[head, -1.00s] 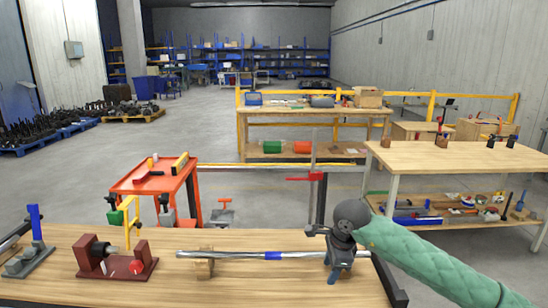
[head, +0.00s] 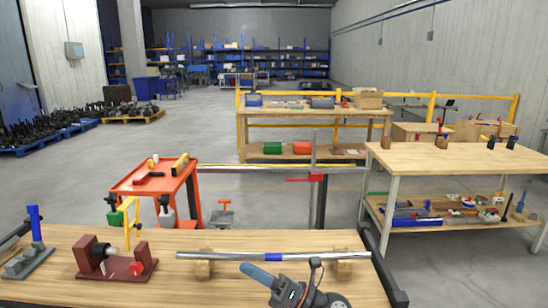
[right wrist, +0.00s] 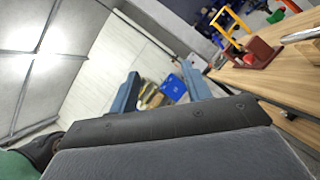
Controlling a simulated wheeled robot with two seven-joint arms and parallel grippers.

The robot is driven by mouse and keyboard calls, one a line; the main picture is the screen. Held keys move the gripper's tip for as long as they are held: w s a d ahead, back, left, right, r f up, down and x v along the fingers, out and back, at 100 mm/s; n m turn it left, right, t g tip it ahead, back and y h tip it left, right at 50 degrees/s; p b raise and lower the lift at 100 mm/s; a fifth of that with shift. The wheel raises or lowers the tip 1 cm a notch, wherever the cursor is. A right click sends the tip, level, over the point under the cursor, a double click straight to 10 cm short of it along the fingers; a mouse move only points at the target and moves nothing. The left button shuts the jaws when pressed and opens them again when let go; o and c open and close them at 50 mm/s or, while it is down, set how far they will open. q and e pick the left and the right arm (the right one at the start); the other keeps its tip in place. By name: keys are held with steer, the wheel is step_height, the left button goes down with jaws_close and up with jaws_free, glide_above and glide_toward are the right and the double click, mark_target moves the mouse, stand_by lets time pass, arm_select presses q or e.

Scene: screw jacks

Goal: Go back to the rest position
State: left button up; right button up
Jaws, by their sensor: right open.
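My right gripper (head: 258,274) is low at the front of the wooden workbench in the head view, with one blue finger pointing up and left. In the right wrist view its two blue fingers (right wrist: 160,88) stand apart with nothing held between them. A metal rod (head: 220,256) with a blue band lies across two wooden blocks (head: 203,268) on the bench, beyond the gripper and apart from its finger. My left gripper shows in neither view.
A dark red fixture (head: 118,268) with a yellow bracket and a grey fixture (head: 27,262) with a blue lever stand on the left of the bench. Behind are an orange cart (head: 150,185) and a wooden table (head: 455,158). The bench's right end is bare.

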steer(key=w+d+f+m+t+h, duration=0.1)
steer(key=d+m+t+h, duration=0.35)
steer(key=m+t, duration=0.4)
steer(key=w+d+f+m+t+h, duration=0.2)
steer(key=d+m+t+h, duration=0.3)
steer(key=m, duration=0.6)
steer(key=s+d+f+m+g+h, duration=0.3)
steer(key=d+f+m+h, duration=0.5)
steer(key=f+m+h, duration=0.4)
steer(key=s+d+f+m+g+y, duration=0.1)
steer(key=s+f+m+g, duration=0.3)
steer(key=s+f+g, duration=0.3)
steer(key=s+d+f+m+g, duration=0.1)
steer(key=s+f+m+g, duration=0.2)
steer(key=s+f+g, duration=0.5)
steer(key=s+f, duration=0.3)
steer(key=s, duration=0.4)
steer(key=s+f, duration=0.3)
steer(key=s, duration=0.4)
steer(key=shift+d+f+m+y, duration=0.15)
steer(key=shift+f+m+y, duration=0.1)
steer(key=shift+m+y, duration=0.1)
steer(key=shift+s+g, duration=0.1)
steer(key=shift+g, duration=0.15)
